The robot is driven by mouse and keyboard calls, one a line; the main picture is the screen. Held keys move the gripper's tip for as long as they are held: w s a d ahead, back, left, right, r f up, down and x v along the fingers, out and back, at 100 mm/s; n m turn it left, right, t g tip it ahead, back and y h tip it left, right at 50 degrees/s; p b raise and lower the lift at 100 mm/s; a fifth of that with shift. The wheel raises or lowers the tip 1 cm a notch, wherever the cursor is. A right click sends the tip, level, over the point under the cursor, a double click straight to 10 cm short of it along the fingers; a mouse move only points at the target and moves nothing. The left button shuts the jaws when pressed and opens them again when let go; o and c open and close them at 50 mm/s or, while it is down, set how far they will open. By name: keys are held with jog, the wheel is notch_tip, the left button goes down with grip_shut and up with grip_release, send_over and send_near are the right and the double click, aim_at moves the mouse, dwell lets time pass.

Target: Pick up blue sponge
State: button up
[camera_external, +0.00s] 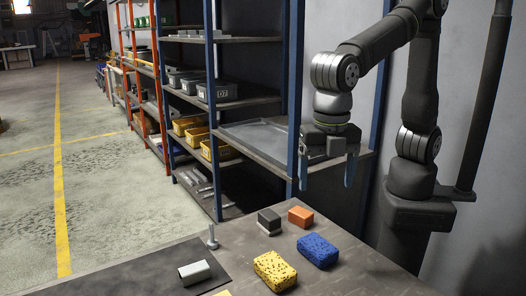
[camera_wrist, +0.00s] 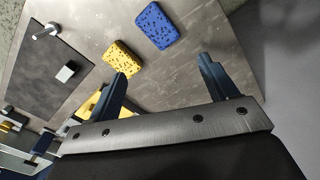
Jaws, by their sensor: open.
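The blue sponge (camera_external: 318,250) lies flat on the grey worktable, right of the yellow sponge (camera_external: 274,270). In the wrist view the blue sponge (camera_wrist: 157,26) is near the top centre, beyond the fingertips, with the yellow sponge (camera_wrist: 122,60) below and left of it. My gripper (camera_external: 328,172) is open and empty, high above the table and the sponge, its fingers pointing down. In the wrist view both dark blue fingers of my gripper (camera_wrist: 162,66) are spread apart with nothing between them.
An orange block (camera_external: 300,216) and a dark grey block (camera_external: 269,221) lie behind the sponges. A metal bolt (camera_external: 212,240) stands near the table's back edge. A pale metal piece (camera_external: 195,272) rests on a dark mat (camera_external: 140,278). Shelving (camera_external: 209,100) stands behind the table.

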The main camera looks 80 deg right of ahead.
jog(key=n, duration=0.5)
send_over(318, 244)
jog(key=f, duration=1.2)
jog(key=shift+s+f, duration=0.15)
jog(key=shift+s, duration=0.1)
jog(key=shift+w+d+f, duration=0.1)
jog(key=shift+w+f, duration=0.05)
jog(key=shift+f, duration=1.25)
jog(key=shift+w+f, duration=0.1)
jog(key=shift+f, duration=1.25)
jog(key=c, duration=1.1)
